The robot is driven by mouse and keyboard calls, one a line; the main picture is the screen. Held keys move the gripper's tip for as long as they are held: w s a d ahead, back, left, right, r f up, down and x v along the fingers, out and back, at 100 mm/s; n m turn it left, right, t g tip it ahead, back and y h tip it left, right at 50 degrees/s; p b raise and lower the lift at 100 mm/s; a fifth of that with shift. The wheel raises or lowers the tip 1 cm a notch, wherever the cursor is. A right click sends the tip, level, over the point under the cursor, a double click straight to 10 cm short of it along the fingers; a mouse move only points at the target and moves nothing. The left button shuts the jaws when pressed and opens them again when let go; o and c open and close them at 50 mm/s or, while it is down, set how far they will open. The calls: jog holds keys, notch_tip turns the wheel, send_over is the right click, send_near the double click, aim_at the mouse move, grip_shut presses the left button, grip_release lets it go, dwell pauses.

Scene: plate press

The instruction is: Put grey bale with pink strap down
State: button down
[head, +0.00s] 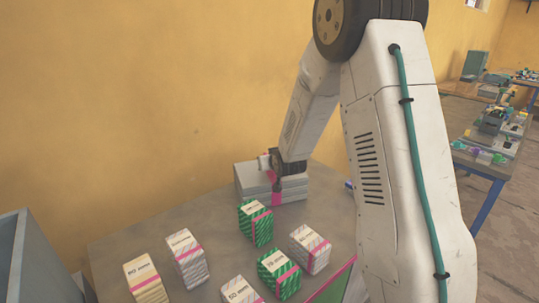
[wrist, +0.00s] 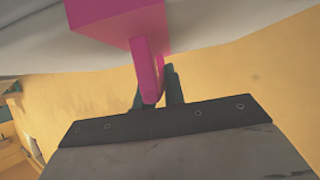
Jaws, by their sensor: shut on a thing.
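I cannot tell whether the bale's underside touches the table.
A grey bin (head: 35,260) is at the left edge. Bare table lies left of the bale.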

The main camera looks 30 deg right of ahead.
dwell(0.3)
jog(key=c, duration=1.5)
grip_release()
jog(key=shift+s+r, duration=0.15)
jog(key=shift+s, duration=0.1)
jog(key=s+a+r+g, duration=0.3)
jog(key=s+a+r, duration=0.1)
jog(key=s, duration=1.1)
jog(key=s+a+r+n+g+y, duration=0.1)
jog(key=s+a+r+g, duration=0.3)
jog(key=s, duration=1.1)
jog(key=s+a+r+n+g+y, duration=0.1)
jog(key=s+a+r+g, duration=0.2)
jog(key=s, duration=1.2)
jog(key=shift+a+r+g, duration=0.15)
jog(key=shift+a+r, duration=0.35)
jog(key=shift+r, duration=0.3)
jog(key=shift+a+r+g, duration=0.1)
jog(key=shift+a+r, duration=0.4)
jog(key=shift+r, duration=0.3)
jog(key=shift+a+r+g, duration=0.15)
jog(key=shift+a+r, duration=0.35)
jog(key=shift+r, duration=0.3)
